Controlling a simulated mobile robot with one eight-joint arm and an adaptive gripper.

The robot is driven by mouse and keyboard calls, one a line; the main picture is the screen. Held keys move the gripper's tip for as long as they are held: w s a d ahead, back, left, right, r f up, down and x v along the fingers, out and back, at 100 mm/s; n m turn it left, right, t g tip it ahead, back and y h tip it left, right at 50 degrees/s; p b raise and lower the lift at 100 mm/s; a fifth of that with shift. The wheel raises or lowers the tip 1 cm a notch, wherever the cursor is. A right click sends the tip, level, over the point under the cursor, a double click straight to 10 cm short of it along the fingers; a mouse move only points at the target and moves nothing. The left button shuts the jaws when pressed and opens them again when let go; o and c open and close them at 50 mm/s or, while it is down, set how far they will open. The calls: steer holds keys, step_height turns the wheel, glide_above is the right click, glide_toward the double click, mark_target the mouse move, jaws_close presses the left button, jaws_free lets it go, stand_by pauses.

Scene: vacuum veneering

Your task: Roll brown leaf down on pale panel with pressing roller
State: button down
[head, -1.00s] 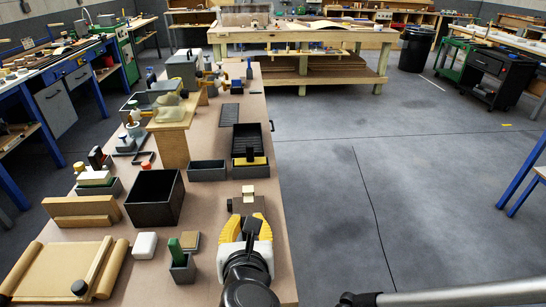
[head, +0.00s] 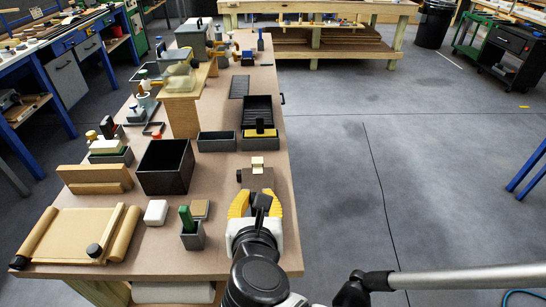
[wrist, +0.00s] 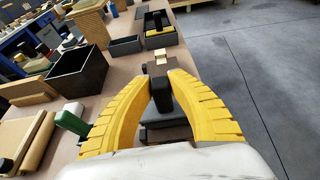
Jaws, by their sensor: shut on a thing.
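My gripper (head: 256,198) is at the near right end of the long table. In the wrist view its yellow fingers (wrist: 163,84) close on a dark upright handle (wrist: 158,98), which I take for the pressing roller's; its lower end is largely hidden. A tan sheet (head: 75,234) with rolled side edges lies at the near left. I cannot tell for certain which pieces are the brown leaf and the pale panel.
A black open box (head: 165,168), a white block (head: 156,212) and a grey holder with a green item (head: 191,232) stand left of my gripper. A black tray (head: 258,112) is farther back. The floor (head: 350,190) to the right is largely clear.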

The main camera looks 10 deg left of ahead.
steer(key=w+a+b, duration=0.2)
steer(key=w+a, duration=0.2)
steer(key=w, duration=1.2)
steer(key=shift+w, duration=0.25)
stand_by(1.1)
steer(key=shift+r, duration=0.1)
step_height(320, 180, up, 6)
steer(key=p, duration=0.4)
steer(key=shift+p, duration=0.4)
